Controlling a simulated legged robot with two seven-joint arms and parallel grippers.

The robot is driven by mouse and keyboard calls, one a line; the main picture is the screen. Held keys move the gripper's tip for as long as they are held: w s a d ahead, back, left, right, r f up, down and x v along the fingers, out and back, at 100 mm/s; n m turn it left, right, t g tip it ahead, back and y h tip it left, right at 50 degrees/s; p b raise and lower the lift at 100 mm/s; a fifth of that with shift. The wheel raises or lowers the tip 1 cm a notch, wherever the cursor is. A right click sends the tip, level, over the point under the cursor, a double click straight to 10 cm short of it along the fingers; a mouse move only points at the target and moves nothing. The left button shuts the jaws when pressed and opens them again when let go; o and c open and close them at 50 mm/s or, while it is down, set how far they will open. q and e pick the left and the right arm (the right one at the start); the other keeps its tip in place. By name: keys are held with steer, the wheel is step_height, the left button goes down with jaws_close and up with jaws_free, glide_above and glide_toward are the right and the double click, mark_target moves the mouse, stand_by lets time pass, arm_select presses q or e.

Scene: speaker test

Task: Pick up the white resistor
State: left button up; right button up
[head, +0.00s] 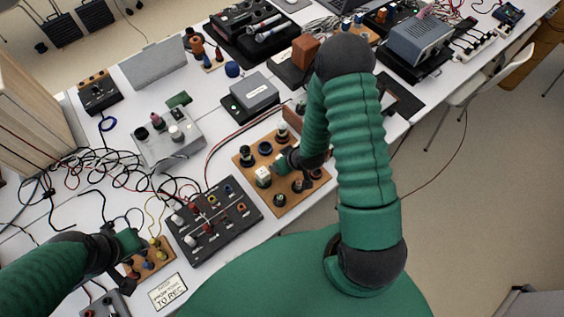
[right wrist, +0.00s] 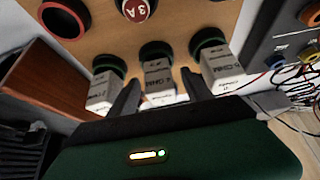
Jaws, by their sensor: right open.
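White block resistors with dark green round ends stand on a wooden board (head: 279,213). In the head view one white resistor (head: 263,174) shows clearly, left of my right gripper (head: 283,165). In the right wrist view the middle white resistor (right wrist: 158,76) lies between the two fingers of my right gripper (right wrist: 160,83). The fingers are open, with gaps visible beside it. Another white resistor (right wrist: 103,90) is left of the fingers and one (right wrist: 221,66) is right of them. My left gripper (head: 133,240) is over a small wooden board at lower left; its jaws are unclear.
A black panel (head: 243,220) with several knobs lies left of the board. A grey box (head: 254,92) stands behind it. Loose cables (head: 92,165) tangle at the left. The white table's right edge runs close past the board. A small sign (head: 168,292) lies at the front.

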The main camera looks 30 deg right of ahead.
jaws_close()
stand_by(0.4)
